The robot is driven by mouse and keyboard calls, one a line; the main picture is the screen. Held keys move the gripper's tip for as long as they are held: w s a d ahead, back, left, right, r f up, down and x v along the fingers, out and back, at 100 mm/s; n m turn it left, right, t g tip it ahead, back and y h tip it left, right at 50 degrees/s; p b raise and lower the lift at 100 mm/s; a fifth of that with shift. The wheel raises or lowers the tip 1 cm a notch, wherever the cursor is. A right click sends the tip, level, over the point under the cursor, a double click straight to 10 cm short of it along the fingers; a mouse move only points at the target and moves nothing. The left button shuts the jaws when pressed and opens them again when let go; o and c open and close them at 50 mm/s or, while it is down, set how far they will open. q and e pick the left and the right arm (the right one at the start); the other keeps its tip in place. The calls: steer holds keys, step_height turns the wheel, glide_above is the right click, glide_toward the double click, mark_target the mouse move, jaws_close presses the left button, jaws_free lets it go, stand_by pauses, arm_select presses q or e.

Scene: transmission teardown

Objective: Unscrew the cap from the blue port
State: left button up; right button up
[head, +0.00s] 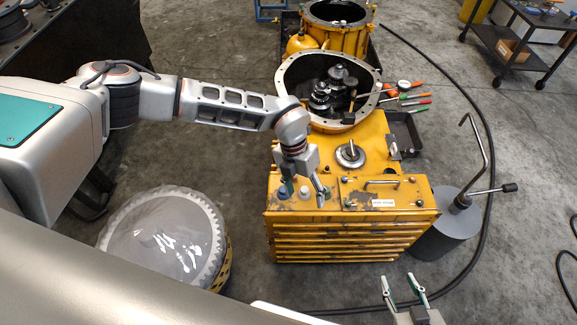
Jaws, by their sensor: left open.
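My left gripper (303,192) points down over the top left of the yellow cabinet (350,228), with its fingers apart. A small pale cap (304,191) shows between or just behind these fingers; I cannot tell whether they touch it. A dark bluish piece (283,189) shows by the left finger, too small and partly covered to tell whether it is the blue port. My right gripper (402,288) is low in the picture, open and empty, in front of the cabinet.
A yellow transmission housing (290,75) with dark gears stands behind, beside colored-handled tools (412,97). A metal flange part (350,154) and a handled plate (382,192) are on the cabinet. A wrapped ring gear (118,243) stands left, a grey cylinder (440,238) right.

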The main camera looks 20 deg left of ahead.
arm_select(q)
steer(key=w+a+r+t+y, duration=0.1)
steer(key=w+a+y, duration=0.1)
steer(key=w+a, duration=0.5)
steer(key=b, duration=0.4)
glide_above(283, 188)
steer(key=shift+y, duration=0.3)
steer(key=f, duration=0.6)
steer(key=shift+s, duration=0.25)
steer(key=shift+f+b, duration=0.5)
steer(key=shift+f, duration=0.4)
steer(key=shift+w+f, duration=0.15)
steer(key=shift+f, duration=1.1)
arm_select(e)
steer(key=f, duration=0.2)
steer(key=shift+w+d+f, duration=0.15)
steer(key=shift+w+f, duration=0.05)
steer(key=shift+f, duration=0.2)
steer(key=shift+s, duration=0.15)
arm_select(q)
jaws_close()
arm_select(e)
steer(key=shift+s+f, duration=0.15)
steer(key=shift+f, duration=0.05)
